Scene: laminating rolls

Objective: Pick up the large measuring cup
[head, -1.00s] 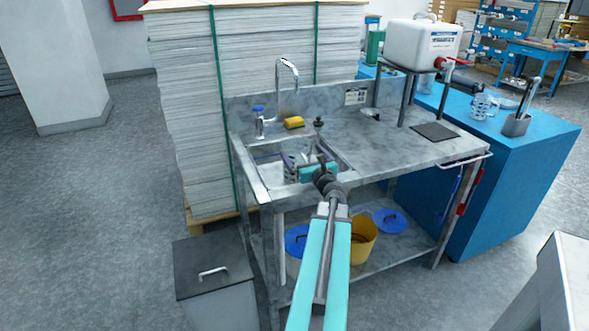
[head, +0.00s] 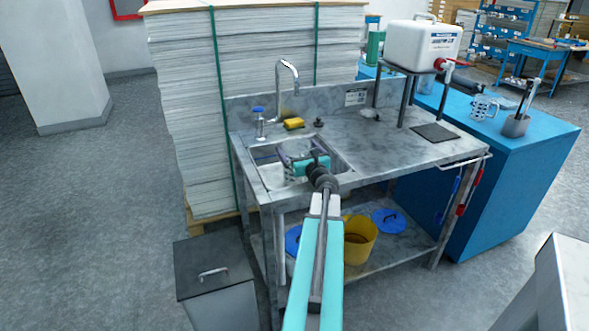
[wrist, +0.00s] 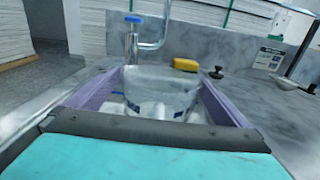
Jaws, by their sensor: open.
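A large clear cup (wrist: 160,90) with dark blue markings stands in the sink in the wrist view, between my two purple fingers. My gripper (wrist: 160,80) is open around it, with one finger on either side and no clear contact. In the head view my gripper (head: 298,150) is over the sink basin and hides most of what lies below it. A second clear measuring cup (head: 484,107) with a handle stands on the blue cabinet at the right.
A white water canister (head: 422,45) stands at the right. A tall paper stack (head: 180,110) rises behind.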

